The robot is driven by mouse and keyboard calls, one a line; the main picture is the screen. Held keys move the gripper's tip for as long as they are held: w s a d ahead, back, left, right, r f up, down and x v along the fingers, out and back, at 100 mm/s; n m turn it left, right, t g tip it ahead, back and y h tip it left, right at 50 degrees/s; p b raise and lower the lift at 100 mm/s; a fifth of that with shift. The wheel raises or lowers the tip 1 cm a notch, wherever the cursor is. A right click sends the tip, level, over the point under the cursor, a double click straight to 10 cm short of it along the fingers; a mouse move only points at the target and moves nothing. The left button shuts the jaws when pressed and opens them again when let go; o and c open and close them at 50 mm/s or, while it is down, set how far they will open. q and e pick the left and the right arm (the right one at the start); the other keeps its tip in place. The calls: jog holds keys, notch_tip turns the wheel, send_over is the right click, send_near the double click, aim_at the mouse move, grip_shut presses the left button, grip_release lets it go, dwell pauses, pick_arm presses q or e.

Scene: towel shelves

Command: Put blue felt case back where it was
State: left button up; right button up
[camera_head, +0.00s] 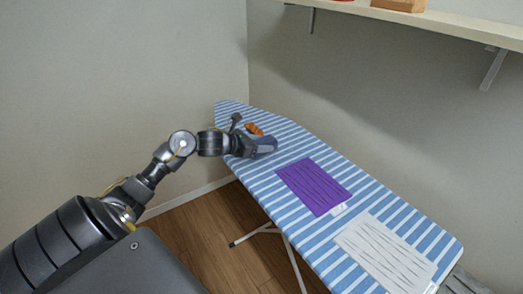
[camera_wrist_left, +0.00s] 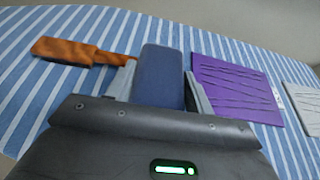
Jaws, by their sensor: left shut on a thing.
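The blue felt case (camera_wrist_left: 162,75) is a dark blue, rounded flat block between the fingers of my left gripper (camera_wrist_left: 160,92). In the head view the case (camera_head: 266,143) shows at the gripper's tip over the far part of the striped ironing board (camera_head: 385,210). My left gripper (camera_head: 252,147) is shut on the case. I cannot tell whether the case touches the board. My right gripper is out of view.
An orange-brown wooden object (camera_wrist_left: 75,52) lies just left of the case. A purple cloth sheet (camera_head: 312,185) and a white one (camera_head: 385,255) lie nearer on the board. A wall shelf (camera_head: 460,28) above holds a wooden block (camera_head: 400,4). Bare striped cloth surrounds the sheets.

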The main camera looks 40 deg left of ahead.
pick_arm(q)
jog(key=shift+w+f, duration=0.2)
notch_tip(320, 180, down, 2)
jog(key=shift+f+p, duration=0.1)
jog(key=shift+p, duration=0.7)
jog(key=shift+f, duration=0.5)
jog(key=shift+f, duration=0.1)
jog(key=shift+f, duration=0.15)
jog(key=o, duration=1)
jog(key=shift+o, duration=0.2)
jog(key=shift+r, duration=0.2)
